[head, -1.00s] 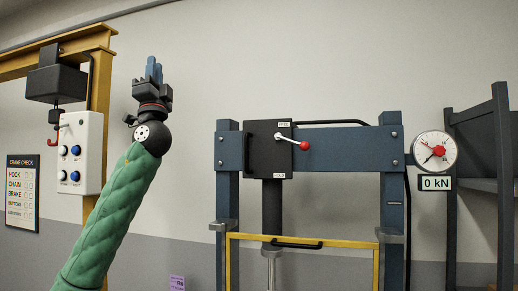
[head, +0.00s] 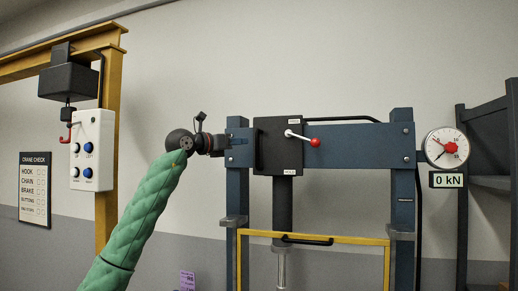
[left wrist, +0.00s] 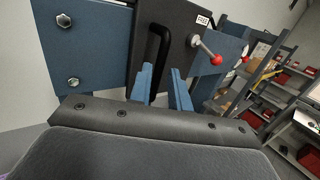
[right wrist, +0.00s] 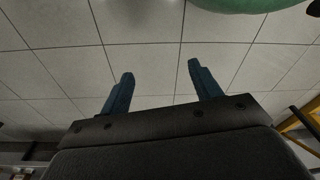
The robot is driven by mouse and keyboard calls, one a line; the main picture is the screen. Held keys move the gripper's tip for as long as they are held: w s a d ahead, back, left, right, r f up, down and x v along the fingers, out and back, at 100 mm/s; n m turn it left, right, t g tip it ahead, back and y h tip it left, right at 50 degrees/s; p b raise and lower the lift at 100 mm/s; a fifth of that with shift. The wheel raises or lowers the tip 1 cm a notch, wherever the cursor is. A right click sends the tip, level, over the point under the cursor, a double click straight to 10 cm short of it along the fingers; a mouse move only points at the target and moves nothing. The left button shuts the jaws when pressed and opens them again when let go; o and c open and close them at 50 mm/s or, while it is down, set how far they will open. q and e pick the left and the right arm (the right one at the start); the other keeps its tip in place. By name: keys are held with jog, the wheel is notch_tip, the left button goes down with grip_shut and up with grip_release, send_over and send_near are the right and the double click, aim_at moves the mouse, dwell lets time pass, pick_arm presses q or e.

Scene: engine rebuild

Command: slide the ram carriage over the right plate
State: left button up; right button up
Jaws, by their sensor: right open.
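The ram carriage (head: 277,146) is a black box on the blue crossbeam of the press, left of the beam's middle, with a dark ram hanging below. My left gripper (head: 240,143) is at the beam's left end, pointing right at the carriage. In the left wrist view, its two blue fingers (left wrist: 161,75) are apart, with the carriage's black bar handle (left wrist: 160,42) just ahead and partly between them. It does not grip the handle. My right gripper (right wrist: 158,82) is open and empty, pointing at the ceiling. I cannot make out the right plate.
A red-knobbed lever (head: 314,142) sticks out from the carriage. A yellow guard frame (head: 345,239) crosses the press below. A gauge (head: 446,148) over a "0 kN" display stands right. A yellow crane with a button box (head: 86,150) stands left.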

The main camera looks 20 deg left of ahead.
pick_arm(q)
jog(key=f+g, duration=0.1)
jog(key=p, duration=0.3)
send_over(257, 164)
jog(key=a, duration=0.1)
jog(key=shift+s+a+f, duration=0.1)
jog(key=shift+s+f, duration=0.05)
jog(key=shift+s, duration=0.1)
jog(key=shift+p+x, duration=0.55)
jog(key=shift+x, duration=0.25)
jog(key=shift+f, duration=0.1)
pick_arm(e)
jog(key=s+d+f, duration=0.3)
jog(key=f, duration=0.4)
jog(key=shift+d+f+t, duration=0.15)
jog(key=shift+t, duration=0.25)
jog(key=shift+s, duration=0.1)
pick_arm(q)
grip_shut()
pick_arm(e)
jog(key=shift+s+d, duration=0.1)
